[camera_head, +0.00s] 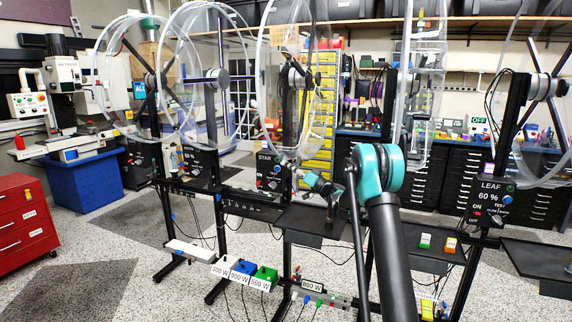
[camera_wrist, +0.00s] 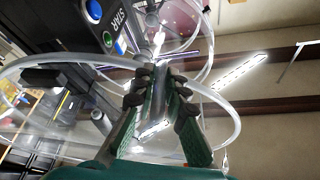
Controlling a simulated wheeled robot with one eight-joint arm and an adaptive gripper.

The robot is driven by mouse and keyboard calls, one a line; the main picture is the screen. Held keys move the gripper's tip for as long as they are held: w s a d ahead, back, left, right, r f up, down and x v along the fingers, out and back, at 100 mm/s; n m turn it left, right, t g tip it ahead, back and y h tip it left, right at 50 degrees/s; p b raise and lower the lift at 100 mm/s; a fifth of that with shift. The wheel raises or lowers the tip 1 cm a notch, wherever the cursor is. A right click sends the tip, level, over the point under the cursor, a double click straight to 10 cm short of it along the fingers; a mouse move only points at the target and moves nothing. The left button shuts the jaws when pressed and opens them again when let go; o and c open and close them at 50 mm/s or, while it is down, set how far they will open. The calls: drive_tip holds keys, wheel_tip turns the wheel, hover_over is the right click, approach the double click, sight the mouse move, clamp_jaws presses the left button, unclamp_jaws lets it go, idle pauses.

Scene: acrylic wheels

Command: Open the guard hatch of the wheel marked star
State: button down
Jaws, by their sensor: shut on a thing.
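The box marked STAR (camera_head: 270,172) is on a black post below a wheel with a clear round guard (camera_head: 262,70). My gripper (camera_head: 295,170) is just right of the STAR box, partly hidden behind my arm. In the wrist view my gripper (camera_wrist: 158,78) has its green fingers close together, shut on a thin, clear piece at the guard hatch (camera_wrist: 225,105). The clear rim curves around both sides of the fingers. Exactly which edge is held is hard to see.
A black shelf (camera_head: 312,222) is below my gripper. Labelled blocks (camera_head: 264,276) sit low in front. The floor at left is clear up to a red cabinet (camera_head: 25,222).

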drive_tip(key=shift+w+d+f, duration=0.1)
drive_tip(key=shift+w+f, duration=0.05)
drive_tip(key=shift+w, duration=0.2)
drive_tip(key=c, duration=1.6)
unclamp_jaws()
drive_tip(key=shift+o, duration=0.2)
drive_tip(key=v, duration=1.2)
